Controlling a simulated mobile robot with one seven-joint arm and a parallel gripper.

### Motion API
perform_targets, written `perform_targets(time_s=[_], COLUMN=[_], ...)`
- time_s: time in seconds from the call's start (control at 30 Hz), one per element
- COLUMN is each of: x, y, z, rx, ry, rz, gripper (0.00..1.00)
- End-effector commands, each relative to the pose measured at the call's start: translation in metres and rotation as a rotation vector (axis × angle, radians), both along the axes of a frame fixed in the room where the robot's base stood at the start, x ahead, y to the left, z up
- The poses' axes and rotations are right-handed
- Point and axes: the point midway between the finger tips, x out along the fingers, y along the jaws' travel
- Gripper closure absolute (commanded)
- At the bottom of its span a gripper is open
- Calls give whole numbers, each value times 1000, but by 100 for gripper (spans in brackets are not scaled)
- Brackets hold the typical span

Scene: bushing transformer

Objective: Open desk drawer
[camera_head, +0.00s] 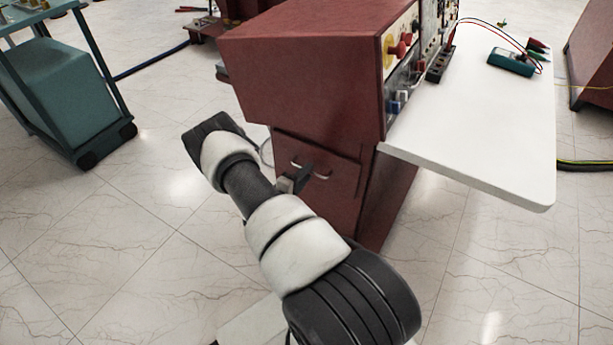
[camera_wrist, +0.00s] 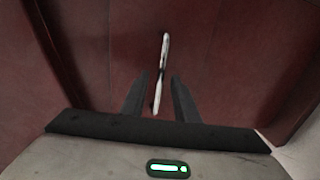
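The desk drawer (camera_head: 340,190) is a dark red front low in the red desk, below the big cabinet. It looks shut, with its front close to the desk body. Its silver bar handle (camera_wrist: 164,50) runs lengthwise in the wrist view, and part of it also shows in the head view (camera_head: 323,176). My gripper (camera_wrist: 160,76) is open, with its two dark fingers on either side of the handle's lower part and gaps visible. In the head view my gripper (camera_head: 293,181) is at the drawer front and covers part of the handle.
A red cabinet (camera_head: 300,70) with a control panel stands above the drawer. A white tabletop (camera_head: 480,130) juts out to the right, with a teal multimeter (camera_head: 511,62) on it. A teal cart (camera_head: 75,95) stands at the left. The tiled floor before the drawer is clear.

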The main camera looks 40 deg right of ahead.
Motion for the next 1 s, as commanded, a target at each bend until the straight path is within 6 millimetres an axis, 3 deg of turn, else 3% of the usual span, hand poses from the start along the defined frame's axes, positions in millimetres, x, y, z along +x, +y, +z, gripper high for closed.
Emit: perform_targets(time_s=[0.37, 0.4, 0.57, 0.87, 1.0], x=[3, 3, 3, 2, -8], y=[-7, -7, -7, -6, 2], z=[-2, -2, -2, -1, 0], rx=[1, 1, 1, 1, 0], ry=[0, 0, 0, 1, 3], rz=[1, 1, 1, 1, 2], gripper=[72, 74, 100, 100, 100])
